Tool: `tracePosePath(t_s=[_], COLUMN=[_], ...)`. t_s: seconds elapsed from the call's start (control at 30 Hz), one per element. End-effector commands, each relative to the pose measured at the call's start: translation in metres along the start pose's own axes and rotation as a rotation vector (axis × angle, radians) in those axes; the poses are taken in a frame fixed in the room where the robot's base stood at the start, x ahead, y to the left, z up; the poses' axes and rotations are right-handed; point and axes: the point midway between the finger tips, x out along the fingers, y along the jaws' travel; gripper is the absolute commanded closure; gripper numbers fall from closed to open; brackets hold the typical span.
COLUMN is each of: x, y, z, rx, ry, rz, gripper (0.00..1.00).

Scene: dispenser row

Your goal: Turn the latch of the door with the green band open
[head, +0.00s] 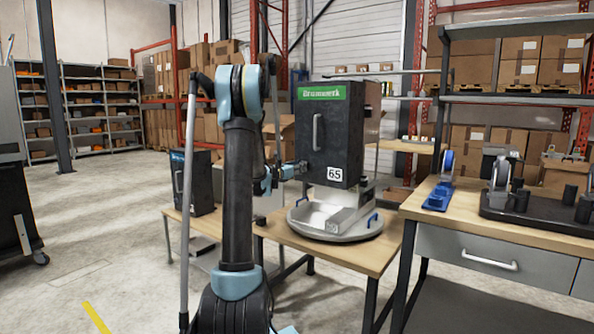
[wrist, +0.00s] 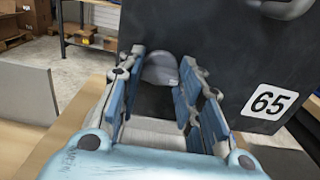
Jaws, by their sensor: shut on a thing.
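The door (head: 328,137) with the green band (head: 321,92) is a dark grey panel on a box-shaped dispenser. It carries a grey bar handle and a white label reading 65, and it looks closed. My gripper (head: 299,168) is at the door's lower left edge. In the wrist view, the blue pads of my gripper (wrist: 164,84) stand on both sides of a grey rounded latch (wrist: 160,68) at the door's edge and are shut on it. The latch's far side and its base are hidden. The same door (wrist: 225,60) fills the wrist view's right side.
The dispenser stands on a round base (head: 330,233) on a wooden table (head: 375,257). A second dark dispenser (head: 202,183) stands behind my arm to the left. A workbench (head: 415,205) with a blue tape holder (head: 438,195) is at the right. The floor at left is open.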

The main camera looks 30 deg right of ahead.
Motion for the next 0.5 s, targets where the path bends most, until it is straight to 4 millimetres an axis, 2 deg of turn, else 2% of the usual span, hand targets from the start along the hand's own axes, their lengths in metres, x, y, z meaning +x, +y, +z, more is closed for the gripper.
tracePosePath(t_s=[0.27,0.5], x=[-0.0001,-0.0001], y=[0.0007,0.0006], z=[0.0000,0.0000], rx=[0.038,0.175], ry=[0.000,0.000], rz=[0.001,0.002], gripper=[0.91,0.91])
